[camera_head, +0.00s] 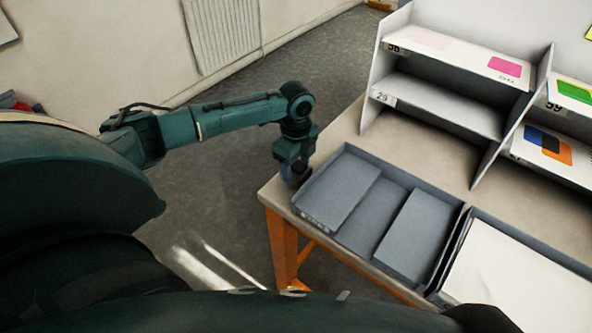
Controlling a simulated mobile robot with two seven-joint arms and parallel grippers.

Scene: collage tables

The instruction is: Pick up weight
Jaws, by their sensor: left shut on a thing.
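My left gripper (294,172) reaches in from the left and points down at the table's near left corner, beside the grey tray. It is shut on a small dark object, which I take to be the weight (298,178). The fingers largely hide the object, so its shape is unclear. I cannot tell whether it touches the table top. My right gripper is not in view.
A grey tray (318,223) with raised flat panels lies on the orange-legged table (345,134). Another tray (459,262) holding a white sheet is to its right. Grey shelves (440,104) with numbered labels and coloured cards stand behind. Floor is open left of the table.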

